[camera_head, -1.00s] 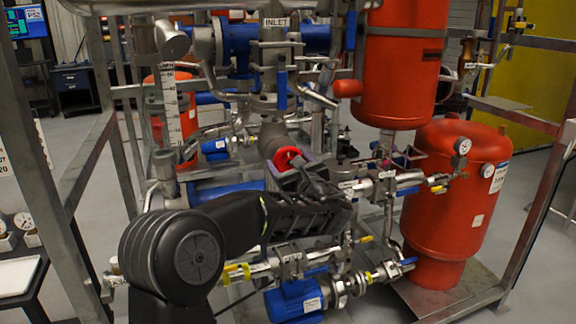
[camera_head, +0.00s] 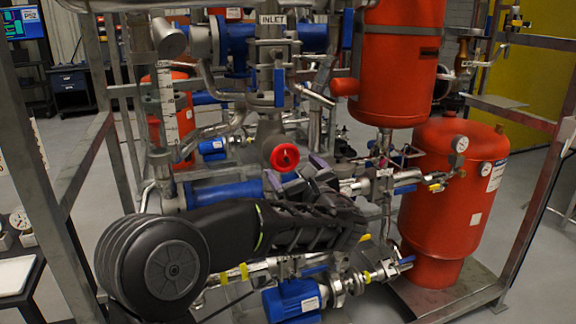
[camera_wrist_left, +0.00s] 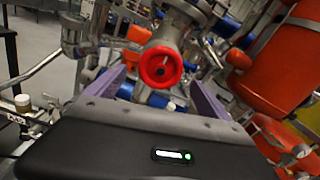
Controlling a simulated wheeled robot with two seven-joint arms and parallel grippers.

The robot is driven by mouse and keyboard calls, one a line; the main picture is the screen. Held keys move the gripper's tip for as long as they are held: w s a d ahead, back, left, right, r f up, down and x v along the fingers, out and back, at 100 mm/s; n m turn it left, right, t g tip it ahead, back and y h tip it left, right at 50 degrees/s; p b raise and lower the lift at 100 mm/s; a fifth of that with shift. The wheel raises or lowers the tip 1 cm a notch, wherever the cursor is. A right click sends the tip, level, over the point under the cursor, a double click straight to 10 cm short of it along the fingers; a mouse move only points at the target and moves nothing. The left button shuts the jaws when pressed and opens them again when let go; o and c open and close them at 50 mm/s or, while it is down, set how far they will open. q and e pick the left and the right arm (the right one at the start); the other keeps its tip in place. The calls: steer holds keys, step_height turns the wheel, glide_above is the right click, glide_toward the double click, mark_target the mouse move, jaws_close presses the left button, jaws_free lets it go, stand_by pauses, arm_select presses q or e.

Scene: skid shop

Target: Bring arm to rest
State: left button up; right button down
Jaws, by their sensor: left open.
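My left arm comes in from the lower left in the head view. Its black left gripper (camera_head: 295,172) has purple fingers that stand apart with nothing between them. A red round handwheel (camera_head: 284,157) on a grey pipe fitting lies just beyond the fingertips. In the left wrist view, the red handwheel (camera_wrist_left: 160,65) shows ahead, framed by the spread fingers of the left gripper (camera_wrist_left: 157,80). The fingers look clear of the wheel, though the exact gap is hard to judge. My right gripper is not in view.
Grey frame posts (camera_head: 40,170) stand close on the left. Red tanks (camera_head: 455,190) stand on the right. A blue pump (camera_head: 293,300) and yellow-handled valves lie below the arm. Pipes crowd the middle. A table with gauges (camera_head: 18,275) is at the lower left.

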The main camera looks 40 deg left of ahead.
arm_select(q)
steer(key=shift+v, duration=1)
